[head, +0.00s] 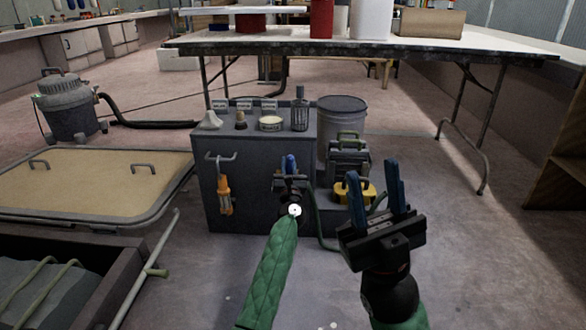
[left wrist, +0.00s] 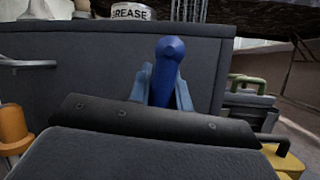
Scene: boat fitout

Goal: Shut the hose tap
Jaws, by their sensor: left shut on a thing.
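The hose tap's blue handle (left wrist: 168,70) stands upright between the light-blue fingers of my left gripper (left wrist: 163,88) in the left wrist view, with the grey cabinet front behind it. The fingers are shut on it. In the head view my left gripper (head: 290,167) is at the front of the cabinet, and my wrist hides most of the tap body. My right gripper (head: 376,195) is raised to the right, its two blue fingers wide apart with nothing between them.
The grey cabinet (head: 240,160) carries a grease tin (head: 270,124) and other small items. An orange-handled tool (head: 225,192) hangs on its front. A bucket (head: 341,122) and a yellow-and-grey case (head: 350,172) stand right of it. Floor at the right is clear.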

